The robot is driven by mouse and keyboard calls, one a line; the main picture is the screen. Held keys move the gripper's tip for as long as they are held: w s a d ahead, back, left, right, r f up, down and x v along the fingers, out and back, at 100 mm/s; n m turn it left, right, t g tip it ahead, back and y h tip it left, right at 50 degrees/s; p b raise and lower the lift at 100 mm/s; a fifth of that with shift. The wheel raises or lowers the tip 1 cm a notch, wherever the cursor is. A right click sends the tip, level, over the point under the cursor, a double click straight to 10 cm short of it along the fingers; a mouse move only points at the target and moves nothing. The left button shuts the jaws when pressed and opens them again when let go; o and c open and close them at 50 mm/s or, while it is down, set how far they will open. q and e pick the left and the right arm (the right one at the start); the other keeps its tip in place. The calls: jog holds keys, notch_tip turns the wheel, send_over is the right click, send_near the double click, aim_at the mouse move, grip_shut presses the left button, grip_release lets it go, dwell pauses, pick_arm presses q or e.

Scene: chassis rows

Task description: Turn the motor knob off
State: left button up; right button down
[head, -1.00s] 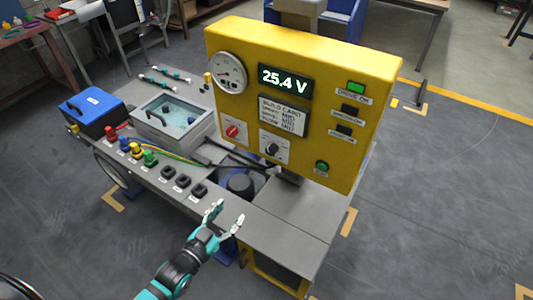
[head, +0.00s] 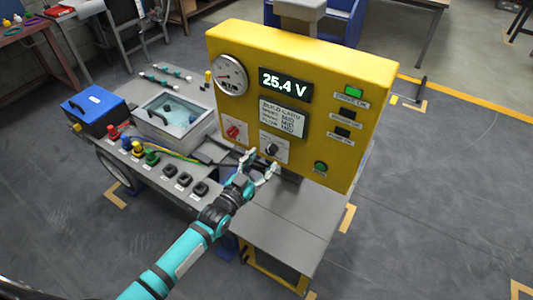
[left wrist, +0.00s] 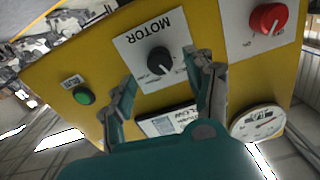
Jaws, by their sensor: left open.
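The motor knob (head: 271,149) is a black round knob on a white plate at the lower middle of the yellow panel (head: 375,95). It also shows in the left wrist view (left wrist: 160,61), under the word MOTOR, with a white pointer line. My left gripper (head: 261,163) is open, its fingertips just below and in front of the knob in the head view. In the left wrist view the open fingers (left wrist: 164,70) stand on either side of the knob; I cannot tell whether they touch it. My right gripper is not in view.
A red knob (head: 233,131) sits left of the motor knob, and a green button (head: 321,167) to its right. A gauge (head: 230,75) and a display reading 25.4 V (head: 286,84) are above. Colored plugs (head: 138,149) and a blue box (head: 92,110) stand on the bench at left.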

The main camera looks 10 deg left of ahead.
aim_at(269, 153)
pick_arm(q)
jog(key=shift+x, duration=1.65)
grip_shut()
